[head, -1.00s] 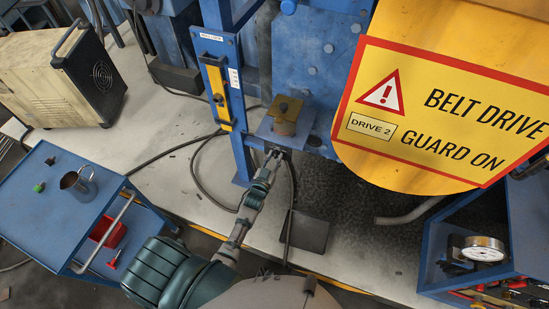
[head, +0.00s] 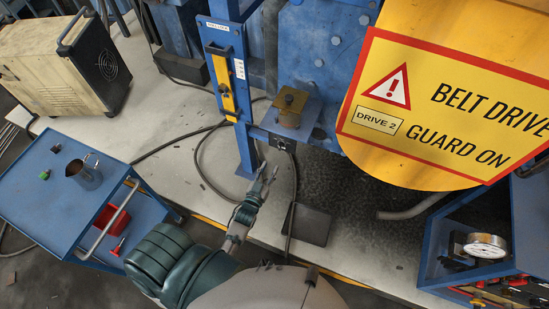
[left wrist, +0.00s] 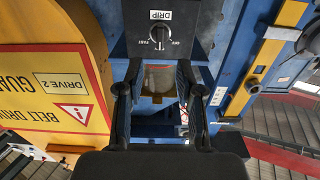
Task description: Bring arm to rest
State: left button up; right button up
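My left gripper (head: 266,174) is open and empty in the head view, pointing up beside the blue post. A black control box (head: 282,143) on the blue frame lies just above and right of its fingertips, apart from them. In the left wrist view, the two fingers of the left gripper (left wrist: 160,95) are spread apart with nothing between them. Beyond them the black box (left wrist: 150,22) carries a knob (left wrist: 158,36) with DRIP above it, FAST on its left and OFF on its right. The knob looks roughly upright. My right gripper is not in view.
A yellow belt guard (head: 450,110) fills the upper right. A blue trolley (head: 40,205) with a metal jug (head: 84,175) stands at left, near a beige unit (head: 60,65). A cable (head: 293,205) hangs below the box.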

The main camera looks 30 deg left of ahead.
pick_arm(q)
jog(key=shift+s, duration=1.15)
jog(key=s+d+f+m+g+h, duration=0.1)
jog(key=s+d+f+g, duration=0.3)
jog(key=f, duration=0.6)
jog(key=s+a+f+g, duration=0.1)
jog(key=s+f+g, duration=0.1)
jog(key=s+f, duration=0.6)
jog(key=s+d+f+m+g+h, duration=0.1)
jog(key=s+d+f+g, duration=0.15)
jog(key=f, duration=1.05)
jog(key=s+a+f+g, duration=0.1)
jog(key=s+f, duration=0.3)
jog(key=s, duration=0.4)
jog(key=s+a+f+g, duration=0.1)
jog(key=s+f+g, duration=0.3)
jog(key=s, duration=0.5)
jog(key=s+a+f+m+g, duration=0.1)
jog(key=s+f+g, duration=0.2)
jog(key=s, duration=0.5)
jog(key=shift+s+a+f+y, duration=0.25)
jog(key=shift+a+f+y, duration=0.15)
jog(key=shift+f, duration=0.45)
jog(key=shift+g, duration=0.25)
